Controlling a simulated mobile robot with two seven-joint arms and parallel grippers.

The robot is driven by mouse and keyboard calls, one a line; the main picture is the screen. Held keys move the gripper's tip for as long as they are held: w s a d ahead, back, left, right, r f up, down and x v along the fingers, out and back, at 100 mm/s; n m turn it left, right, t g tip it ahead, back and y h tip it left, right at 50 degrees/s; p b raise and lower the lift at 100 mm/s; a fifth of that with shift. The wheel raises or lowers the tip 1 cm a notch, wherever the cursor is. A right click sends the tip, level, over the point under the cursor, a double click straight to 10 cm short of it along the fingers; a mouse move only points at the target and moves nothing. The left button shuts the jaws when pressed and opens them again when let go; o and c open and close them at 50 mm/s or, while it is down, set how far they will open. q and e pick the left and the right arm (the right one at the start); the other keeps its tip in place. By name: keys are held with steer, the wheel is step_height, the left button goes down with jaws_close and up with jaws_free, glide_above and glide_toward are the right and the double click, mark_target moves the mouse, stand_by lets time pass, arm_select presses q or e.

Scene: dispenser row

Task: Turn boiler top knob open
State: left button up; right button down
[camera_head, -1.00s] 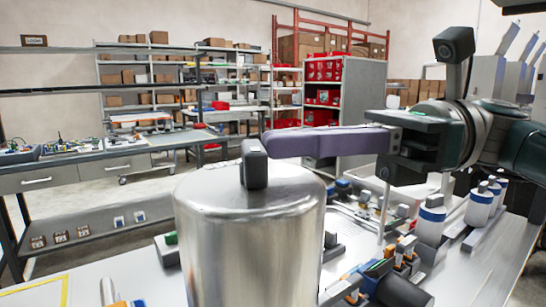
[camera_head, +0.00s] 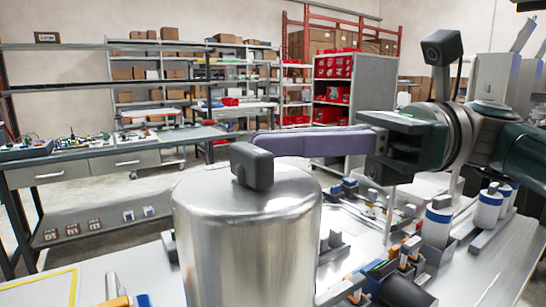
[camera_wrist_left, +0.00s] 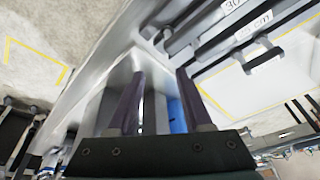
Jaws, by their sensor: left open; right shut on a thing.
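The boiler (camera_head: 248,245) is a shiny steel cylinder standing upright at the front centre of the head view. Its top knob (camera_head: 252,166) is a dark, rounded block, set at an angle on the lid. My right gripper (camera_head: 265,149) reaches in from the right with long purple fingers. It is shut on the knob; the knob partly hides the fingertips. My left gripper (camera_wrist_left: 160,95) shows in the left wrist view with its two dark purple fingers apart. Nothing is clearly held between them. It is not visible in the head view.
Right of the boiler, the bench holds blue-banded white bottles (camera_head: 438,222) and several small dark fixtures. A grey workbench (camera_head: 130,160) with parts stands behind at left. Shelves with boxes and red bins (camera_head: 332,68) line the back. The space above the boiler's left side is clear.

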steer(key=shift+a+r, duration=0.1)
steer(key=shift+r, duration=0.05)
stand_by(0.5)
step_height(320, 180, up, 20)
steer(key=shift+b, duration=0.3)
